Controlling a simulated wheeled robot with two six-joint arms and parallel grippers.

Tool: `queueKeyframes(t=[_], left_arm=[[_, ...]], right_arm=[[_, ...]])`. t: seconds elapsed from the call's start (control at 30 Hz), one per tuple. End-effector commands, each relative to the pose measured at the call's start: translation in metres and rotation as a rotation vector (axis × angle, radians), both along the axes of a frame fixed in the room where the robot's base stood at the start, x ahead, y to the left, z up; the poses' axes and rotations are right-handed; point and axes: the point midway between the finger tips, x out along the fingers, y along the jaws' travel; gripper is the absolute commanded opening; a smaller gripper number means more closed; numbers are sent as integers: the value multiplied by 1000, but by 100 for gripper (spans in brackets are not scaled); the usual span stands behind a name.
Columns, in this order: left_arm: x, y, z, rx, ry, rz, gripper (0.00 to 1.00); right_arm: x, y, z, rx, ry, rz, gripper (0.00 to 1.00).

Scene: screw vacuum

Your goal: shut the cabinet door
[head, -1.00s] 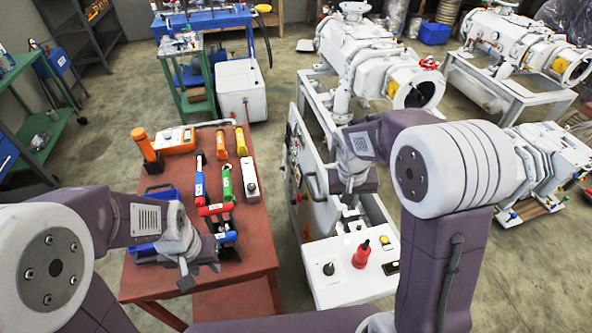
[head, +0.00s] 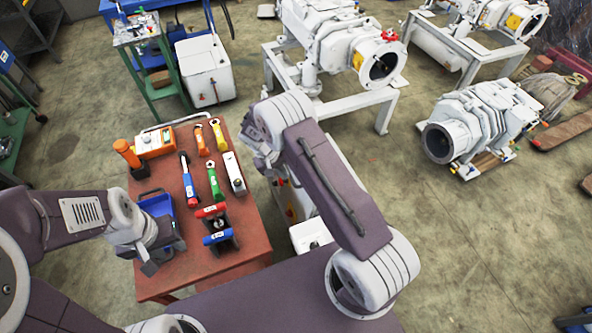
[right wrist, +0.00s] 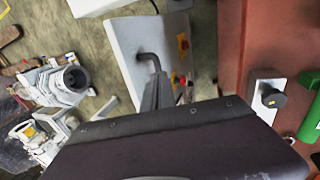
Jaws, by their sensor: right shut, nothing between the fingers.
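My right gripper (right wrist: 157,88) is shut and empty. Its fingers appear close to the handle in the right wrist view; I cannot tell whether they touch. In the head view its fingertips are hidden. My left gripper (head: 163,258) is open and empty over the table's near left edge.
A red table (head: 245,232) with several hand tools stands left of the cabinet, close to my right forearm. An orange case (head: 155,143) and a blue bin (head: 157,203) are on it. White pumps stand behind and to the right.

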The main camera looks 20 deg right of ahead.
Motion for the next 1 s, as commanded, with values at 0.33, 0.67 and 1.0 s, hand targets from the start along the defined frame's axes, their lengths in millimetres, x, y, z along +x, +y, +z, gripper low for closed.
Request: queueKeyframes(t=[0.33, 0.67, 1.0], left_arm=[[0, 0, 27, 0, 0, 0, 36], [0, 0, 28, 0, 0, 0, 36], [0, 0, 14, 0, 0, 0, 36]], right_arm=[[2, -40, -26, 1, -2, -2, 0], [2, -48, -30, 1, -1, 0, 0], [11, -54, -35, 35, -4, -3, 0]])
